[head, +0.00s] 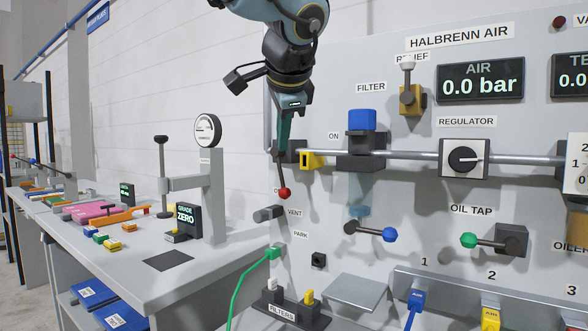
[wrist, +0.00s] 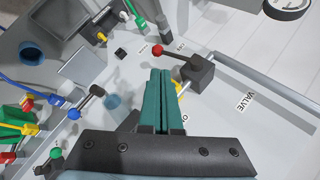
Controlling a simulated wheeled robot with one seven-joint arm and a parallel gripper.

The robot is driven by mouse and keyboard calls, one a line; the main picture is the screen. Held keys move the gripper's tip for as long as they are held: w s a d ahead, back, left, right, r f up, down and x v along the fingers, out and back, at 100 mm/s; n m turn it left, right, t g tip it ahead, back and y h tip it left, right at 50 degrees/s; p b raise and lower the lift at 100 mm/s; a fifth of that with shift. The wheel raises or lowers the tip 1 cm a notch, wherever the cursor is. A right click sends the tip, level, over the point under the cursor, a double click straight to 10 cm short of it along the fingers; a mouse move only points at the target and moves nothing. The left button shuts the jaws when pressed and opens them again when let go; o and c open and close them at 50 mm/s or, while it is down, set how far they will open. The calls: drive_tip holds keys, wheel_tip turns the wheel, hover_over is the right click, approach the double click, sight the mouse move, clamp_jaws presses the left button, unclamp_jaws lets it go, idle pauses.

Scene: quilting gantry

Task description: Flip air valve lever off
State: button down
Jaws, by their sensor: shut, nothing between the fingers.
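The air valve lever (head: 281,172) has a thin dark rod and a red ball knob. In the head view it points down, with the knob lowest. In the wrist view the lever (wrist: 176,56) runs from the dark valve block (wrist: 198,72) to the red knob on the left. My gripper (head: 283,150) is shut and empty, its teal fingers pointing down in front of the valve and above the knob. In the wrist view my gripper's fingertips (wrist: 161,72) are close beside the lever; I cannot tell whether they touch. The fingers partly hide the valve block in the head view.
The AIR display (head: 480,84) reads 0.0 bar. A yellow part (head: 312,160) and the filter with a blue top (head: 362,121) are close on the right. A blue-knobbed lever (head: 371,232) is lower right. A workbench with a gauge stand (head: 208,160) is left.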

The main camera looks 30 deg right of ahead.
sight(278, 165)
drive_tip(key=shift+w+d+r+p+x, duration=0.25)
drive_tip(key=shift+p+x, duration=0.4)
drive_tip(key=shift+x, duration=1.5)
drive_tip(key=shift+w+d+r+p+x, duration=0.25)
drive_tip(key=shift+p+x, duration=0.45)
drive_tip(key=shift+x, duration=1.5)
drive_tip(key=shift+w+d+r+p+x, duration=0.1)
drive_tip(key=shift+w+r+p+x, duration=0.3)
drive_tip(key=shift+x, duration=1.75)
drive_tip(key=shift+s, duration=0.15)
drive_tip(key=shift+w+a+f+b, duration=0.3)
drive_tip(key=shift+w+f+b, duration=0.1)
drive_tip(key=shift+w+b, duration=0.05)
drive_tip(key=shift+r, duration=0.15)
drive_tip(key=shift+r+p, duration=0.65)
drive_tip(key=shift+r, duration=0.05)
